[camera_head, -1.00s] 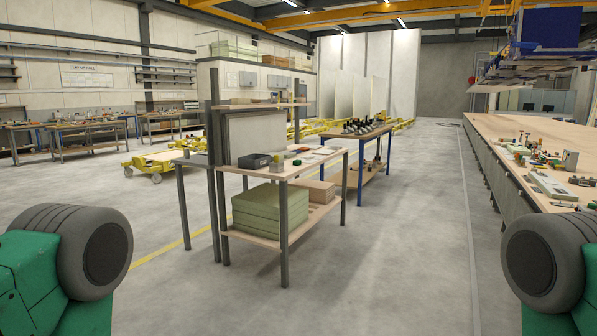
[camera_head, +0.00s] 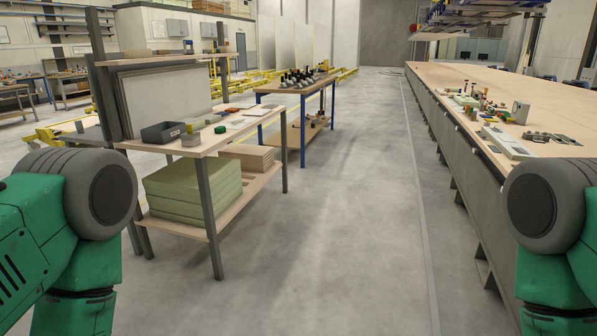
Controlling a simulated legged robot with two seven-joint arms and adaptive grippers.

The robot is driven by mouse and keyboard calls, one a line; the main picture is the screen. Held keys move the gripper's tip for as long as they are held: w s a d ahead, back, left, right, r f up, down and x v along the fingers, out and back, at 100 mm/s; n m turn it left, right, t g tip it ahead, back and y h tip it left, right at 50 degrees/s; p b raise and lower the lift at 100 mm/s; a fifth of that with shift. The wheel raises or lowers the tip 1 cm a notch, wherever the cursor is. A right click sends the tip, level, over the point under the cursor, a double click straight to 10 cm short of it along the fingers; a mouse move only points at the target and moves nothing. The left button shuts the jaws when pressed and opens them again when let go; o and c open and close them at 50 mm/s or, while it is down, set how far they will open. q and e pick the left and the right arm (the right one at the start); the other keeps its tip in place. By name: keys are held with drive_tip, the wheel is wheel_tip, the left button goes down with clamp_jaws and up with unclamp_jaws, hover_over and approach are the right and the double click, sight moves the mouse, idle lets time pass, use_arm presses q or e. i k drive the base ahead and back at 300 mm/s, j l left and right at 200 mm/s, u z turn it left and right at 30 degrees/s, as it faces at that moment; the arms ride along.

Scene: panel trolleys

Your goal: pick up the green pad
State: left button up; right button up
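A stack of large pale green slabs (camera_head: 193,194) sits on the bench's lower shelf. Which of these is the green pad I cannot tell for sure. Parts of my two arms, green and grey, show at the lower left and lower right edges. Neither gripper is in view, and nothing of mine touches the bench.
A blue-legged table (camera_head: 297,88) with several dark tools stands behind the bench. A long table (camera_head: 480,85) with tools and parts runs along the right. Grey posts hold up the bench. The floor (camera_head: 345,230) between bench and long table is clear.

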sight(219, 129)
drive_tip(key=i, duration=2.1)
